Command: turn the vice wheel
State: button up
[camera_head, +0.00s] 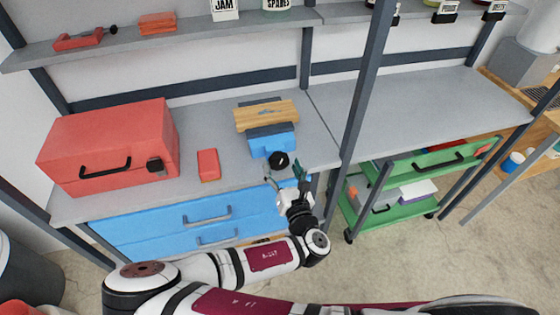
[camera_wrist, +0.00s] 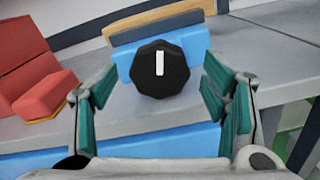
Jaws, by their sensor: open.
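The vice wheel (camera_head: 279,160) is a black knob on the front of a blue vice (camera_head: 268,141) at the front edge of the grey workbench. In the wrist view the wheel (camera_wrist: 159,69) is eight-sided with a white upright mark, and the blue vice (camera_wrist: 195,42) is behind it. My gripper (camera_head: 287,174) is just in front of the wheel. In the wrist view my gripper (camera_wrist: 158,95) is open, with one green-padded finger on each side of the wheel. Gaps show between the fingers and the wheel, so neither touches it. A wooden piece (camera_head: 266,114) sits at the vice's top.
A red toolbox (camera_head: 110,146) and a small red box (camera_head: 208,165) stand on the grey workbench (camera_head: 222,135) left of the vice. Blue drawers (camera_head: 170,222) are below. A green cart (camera_head: 400,205) is at the right. A dark post (camera_head: 362,90) rises right of the vice.

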jog(key=shift+v, duration=2.2)
